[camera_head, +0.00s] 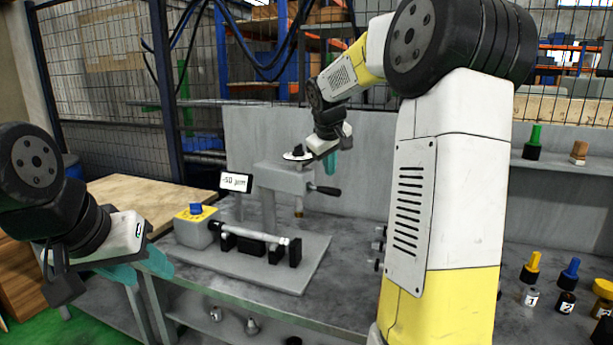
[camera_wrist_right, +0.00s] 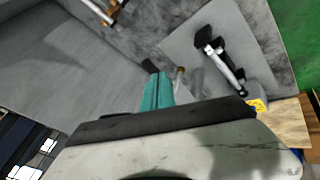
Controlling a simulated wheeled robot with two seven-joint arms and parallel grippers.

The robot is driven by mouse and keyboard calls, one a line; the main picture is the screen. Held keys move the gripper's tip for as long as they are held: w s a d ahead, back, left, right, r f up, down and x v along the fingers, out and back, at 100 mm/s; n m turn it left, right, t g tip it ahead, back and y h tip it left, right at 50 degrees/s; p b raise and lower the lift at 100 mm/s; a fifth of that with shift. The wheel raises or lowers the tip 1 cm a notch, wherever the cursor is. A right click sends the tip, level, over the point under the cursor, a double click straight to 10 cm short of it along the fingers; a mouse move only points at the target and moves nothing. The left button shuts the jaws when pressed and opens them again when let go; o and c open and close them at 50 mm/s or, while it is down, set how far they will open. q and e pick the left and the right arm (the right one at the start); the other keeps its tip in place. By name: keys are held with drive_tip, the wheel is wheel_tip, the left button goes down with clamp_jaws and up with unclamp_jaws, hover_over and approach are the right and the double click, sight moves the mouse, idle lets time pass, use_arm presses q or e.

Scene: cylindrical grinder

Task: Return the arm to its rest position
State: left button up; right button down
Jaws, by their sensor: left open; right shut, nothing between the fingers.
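My right arm reaches up from the right of the head view and bends over the bench. Its gripper (camera_head: 330,162), with teal fingers, is shut and empty beside the top of the grey measuring stand, close to the round white plate (camera_head: 298,156). Whether it touches the stand I cannot tell. In the right wrist view the teal fingers (camera_wrist_right: 157,92) are together, with nothing between them. My left gripper (camera_head: 140,268) is at the left, open and empty, in front of the bench's left edge.
The grey stand (camera_head: 282,178) has a black lever and a display (camera_head: 235,182). A base plate (camera_head: 300,277) carries a shaft (camera_head: 255,234) on black supports and a yellow-topped box (camera_head: 195,228). Coloured bottles (camera_head: 530,267) stand at the right. A wooden table (camera_head: 140,198) is at the left.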

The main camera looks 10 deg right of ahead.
drive_tip(key=s+a+f+m+y, duration=0.1)
drive_tip(key=s+a, duration=0.2)
drive_tip(key=s, duration=0.7)
drive_tip(key=s+a+f+m+y, duration=0.1)
drive_tip(key=s+a, duration=0.3)
drive_tip(key=s, duration=0.7)
drive_tip(key=s+a+f+m+y, duration=0.1)
drive_tip(key=s+a, duration=0.3)
drive_tip(key=s, duration=0.7)
drive_tip(key=shift+f+m+y, duration=0.25)
drive_tip(key=shift+m+y, duration=0.25)
drive_tip(key=shift+y, duration=0.3)
drive_tip(key=shift+d, duration=0.1)
